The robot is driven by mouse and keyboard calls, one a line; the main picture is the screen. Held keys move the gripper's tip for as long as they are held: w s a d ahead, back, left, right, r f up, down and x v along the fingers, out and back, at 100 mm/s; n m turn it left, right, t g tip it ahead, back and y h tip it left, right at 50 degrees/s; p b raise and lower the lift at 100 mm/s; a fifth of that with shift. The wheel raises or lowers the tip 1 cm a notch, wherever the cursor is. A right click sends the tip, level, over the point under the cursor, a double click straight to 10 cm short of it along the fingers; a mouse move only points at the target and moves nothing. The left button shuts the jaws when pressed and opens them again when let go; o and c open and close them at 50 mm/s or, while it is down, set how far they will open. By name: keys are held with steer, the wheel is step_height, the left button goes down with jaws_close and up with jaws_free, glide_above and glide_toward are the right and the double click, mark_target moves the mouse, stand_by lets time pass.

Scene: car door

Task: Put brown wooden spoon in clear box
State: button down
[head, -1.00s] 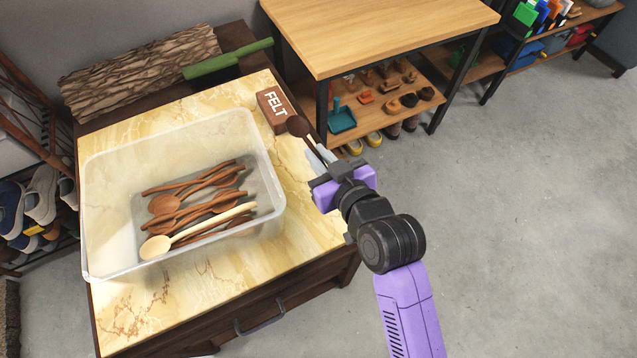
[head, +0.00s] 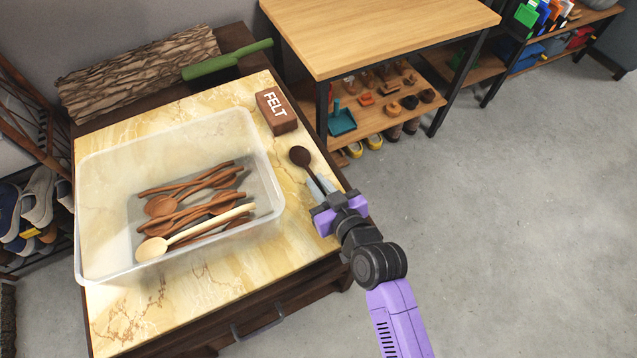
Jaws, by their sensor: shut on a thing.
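The brown wooden spoon (head: 301,158) is dark brown, with its round bowl pointing up and to the left in the head view. My gripper (head: 320,188) is shut on its handle and holds it over the right edge of the marble-topped cabinet. The clear box (head: 270,153) stands on the cabinet to the left of my gripper. Several brown wooden spoons (head: 160,206) and one pale spoon (head: 152,248) lie inside it. The held spoon is apart from the box, to the right of its right wall.
A brown FELT block (head: 276,112) sits behind the held spoon on the marble top (head: 215,310). A wooden table (head: 380,30) stands behind right.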

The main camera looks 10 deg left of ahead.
steer(key=shift+f, duration=0.2)
steer(key=c, duration=1.4)
jaws_free()
steer(key=shift+c, duration=0.2)
